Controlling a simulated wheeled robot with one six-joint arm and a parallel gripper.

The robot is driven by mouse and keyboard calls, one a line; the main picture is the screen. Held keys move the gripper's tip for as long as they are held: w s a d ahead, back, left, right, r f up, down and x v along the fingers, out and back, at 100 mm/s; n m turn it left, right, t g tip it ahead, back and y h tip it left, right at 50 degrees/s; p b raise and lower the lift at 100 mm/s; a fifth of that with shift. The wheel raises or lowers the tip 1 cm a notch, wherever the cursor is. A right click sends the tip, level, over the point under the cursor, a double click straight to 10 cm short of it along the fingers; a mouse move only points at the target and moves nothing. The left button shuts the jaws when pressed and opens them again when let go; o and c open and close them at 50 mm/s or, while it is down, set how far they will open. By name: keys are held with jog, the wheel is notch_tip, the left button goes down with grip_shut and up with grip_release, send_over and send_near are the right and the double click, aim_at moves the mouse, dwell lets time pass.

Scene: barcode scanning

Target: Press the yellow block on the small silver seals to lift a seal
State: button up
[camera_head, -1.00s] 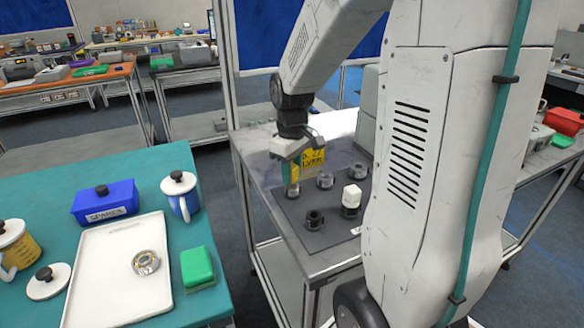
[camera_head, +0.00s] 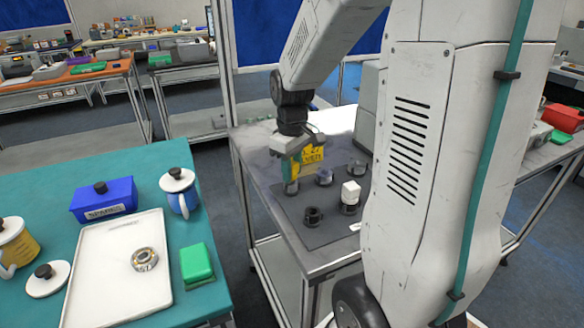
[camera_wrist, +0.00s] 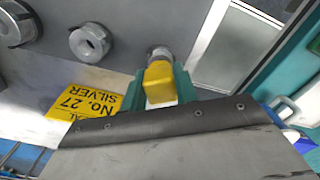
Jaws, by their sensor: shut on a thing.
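My gripper (camera_head: 291,168) reaches down over the back left of the dark mat, its teal fingers shut on the yellow block (camera_wrist: 158,76). The block points down at a small silver seal (camera_head: 291,188), which also shows just past the block's end in the wrist view (camera_wrist: 160,52). I cannot tell whether block and seal touch. A second silver seal (camera_head: 324,177) stands to the right; in the wrist view a ring-shaped silver seal (camera_wrist: 90,41) lies left of the block. A third silver seal (camera_head: 357,169) is farther right.
The teal table (camera_head: 130,168) at left carries a white tray (camera_head: 95,290) with a round metal piece.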

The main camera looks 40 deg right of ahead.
jog(key=shift+s+f, duration=0.1)
jog(key=shift+f, duration=0.8)
dwell(1.9)
jog(key=shift+r, duration=0.1)
jog(key=shift+r, duration=3.55)
